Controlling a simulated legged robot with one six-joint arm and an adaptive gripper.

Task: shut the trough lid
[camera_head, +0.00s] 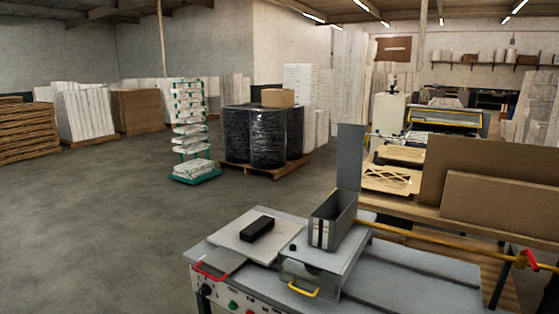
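The trough (322,232) is a narrow grey open-topped box with dark stripes on its near end. It stands on the grey machine table at the lower centre right. Its lid (350,157) is a flat grey panel standing upright at the trough's far end, so the trough is open. The inside of the trough shows only in part. My gripper is not in view.
A black block (257,229) lies on a pale plate (246,246) left of the trough. A yellow handle (304,290) and a red handle (209,271) are at the table's front. Brown boards (500,205) stand behind on the right. Open floor lies left.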

